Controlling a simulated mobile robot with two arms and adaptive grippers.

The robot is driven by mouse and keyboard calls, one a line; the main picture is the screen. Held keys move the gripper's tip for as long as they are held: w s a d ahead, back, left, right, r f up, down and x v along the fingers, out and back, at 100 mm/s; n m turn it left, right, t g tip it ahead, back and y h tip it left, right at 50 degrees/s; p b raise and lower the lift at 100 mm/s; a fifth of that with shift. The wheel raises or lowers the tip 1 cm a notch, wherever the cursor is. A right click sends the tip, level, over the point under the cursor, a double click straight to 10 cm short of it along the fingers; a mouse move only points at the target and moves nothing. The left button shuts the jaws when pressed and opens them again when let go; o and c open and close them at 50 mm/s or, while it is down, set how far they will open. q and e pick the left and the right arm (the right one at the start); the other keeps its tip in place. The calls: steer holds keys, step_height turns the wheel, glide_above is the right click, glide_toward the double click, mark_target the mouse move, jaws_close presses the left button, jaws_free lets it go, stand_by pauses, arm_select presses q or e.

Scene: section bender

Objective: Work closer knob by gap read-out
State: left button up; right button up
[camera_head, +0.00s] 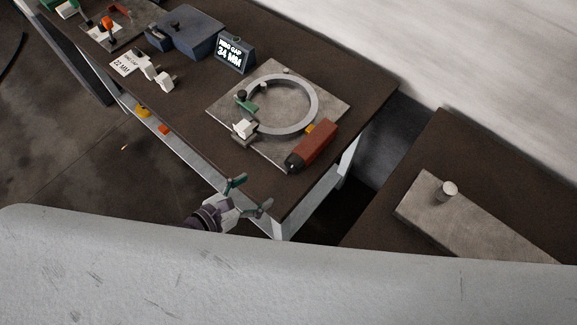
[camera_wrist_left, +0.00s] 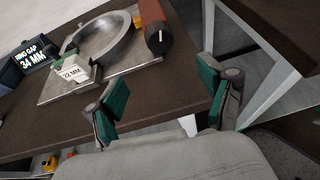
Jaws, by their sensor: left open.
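The closer is a red block (camera_head: 316,146) with a dark knob (camera_head: 294,163) on its near end, lying at the front right of a grey plate. The knob (camera_wrist_left: 158,41) also shows in the left wrist view, with a pale mark on its face. A grey ring (camera_head: 314,102) lies on the plate beside the closer. The dark read-out (camera_head: 232,54) behind the plate reads "RING GAP 34 MM". My left gripper (camera_head: 250,195) is open and empty at the table's front edge, apart from the knob and nearer to me. My right gripper is out of view.
A white card (camera_head: 127,64) reading "22 MM" lies left on the table; a white block (camera_wrist_left: 73,74) by the ring also reads "22 MM". A blue-grey box (camera_head: 186,33) stands behind. At right, another table bears a metal slab (camera_head: 480,222) with a post.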

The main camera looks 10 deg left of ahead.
mark_target(290, 167)
arm_select(q)
steer(key=p+x, duration=0.1)
steer(key=x, duration=1.2)
steer(key=shift+d, duration=0.1)
steer(key=c, duration=1.2)
steer(key=shift+s+r+m+y+p, duration=0.1)
steer(key=shift+r+m+y+p, duration=0.25)
steer(key=shift+m+p, duration=0.6)
steer(key=shift+f+m+t+y+p, duration=0.25)
steer(key=shift+m+t+y+p, duration=0.2)
steer(key=shift+t+p, duration=0.15)
steer(key=o, duration=1.2)
